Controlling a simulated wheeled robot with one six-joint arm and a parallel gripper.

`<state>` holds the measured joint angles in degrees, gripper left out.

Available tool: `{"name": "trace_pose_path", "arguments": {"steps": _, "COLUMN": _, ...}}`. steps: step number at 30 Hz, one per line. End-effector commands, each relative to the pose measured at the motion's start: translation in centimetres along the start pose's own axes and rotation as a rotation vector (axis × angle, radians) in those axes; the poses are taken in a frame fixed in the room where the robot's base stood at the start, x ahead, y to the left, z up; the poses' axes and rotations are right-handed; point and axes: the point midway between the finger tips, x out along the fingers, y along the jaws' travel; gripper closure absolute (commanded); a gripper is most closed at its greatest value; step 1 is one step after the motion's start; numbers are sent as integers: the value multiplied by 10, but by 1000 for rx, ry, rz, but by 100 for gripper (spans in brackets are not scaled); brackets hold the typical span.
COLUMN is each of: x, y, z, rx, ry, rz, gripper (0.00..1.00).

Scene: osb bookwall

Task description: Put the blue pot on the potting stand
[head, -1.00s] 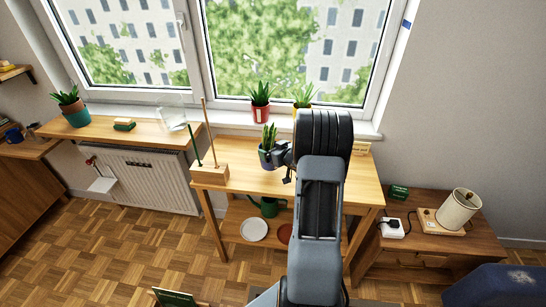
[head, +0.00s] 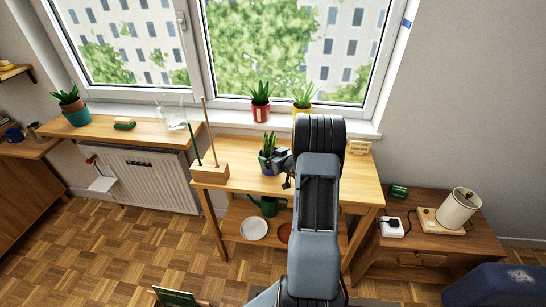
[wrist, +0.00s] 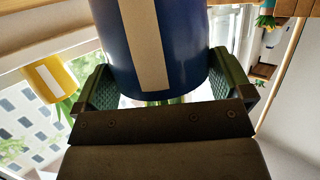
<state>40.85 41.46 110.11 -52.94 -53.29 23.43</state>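The blue pot (head: 267,167) holds a spiky green plant and shows at the left of my gripper in the head view. It is over or on the top of the wooden potting stand (head: 240,150); I cannot tell whether its base touches. In the wrist view the blue pot (wrist: 150,45), with a pale label, fills the space between the two fingers. My gripper (wrist: 163,88) is shut on it, one finger on each side. My arm covers the right-middle part of the stand's top.
A wooden block with upright sticks (head: 209,172) stands on the stand's left end. A red pot (head: 260,111) and a yellow pot (head: 301,107) stand on the sill behind. The lower shelf holds a green watering can (head: 268,205) and a white plate (head: 254,229).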

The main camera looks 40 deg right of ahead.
Motion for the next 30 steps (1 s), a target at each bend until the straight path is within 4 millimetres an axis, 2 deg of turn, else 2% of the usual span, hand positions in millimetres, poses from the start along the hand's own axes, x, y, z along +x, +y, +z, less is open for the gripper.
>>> {"name": "trace_pose_path", "arguments": {"steps": 11, "x": -6, "y": 1, "z": -4, "rx": 0, "ry": 0, "rz": 2, "gripper": 0}}
{"name": "trace_pose_path", "arguments": {"steps": 24, "x": -86, "y": 1, "z": -4, "rx": 0, "ry": 2, "rz": 4, "gripper": 0}}
{"name": "trace_pose_path", "arguments": {"steps": 30, "x": -111, "y": 1, "z": -4, "rx": 0, "ry": 1, "rz": 2, "gripper": 0}}
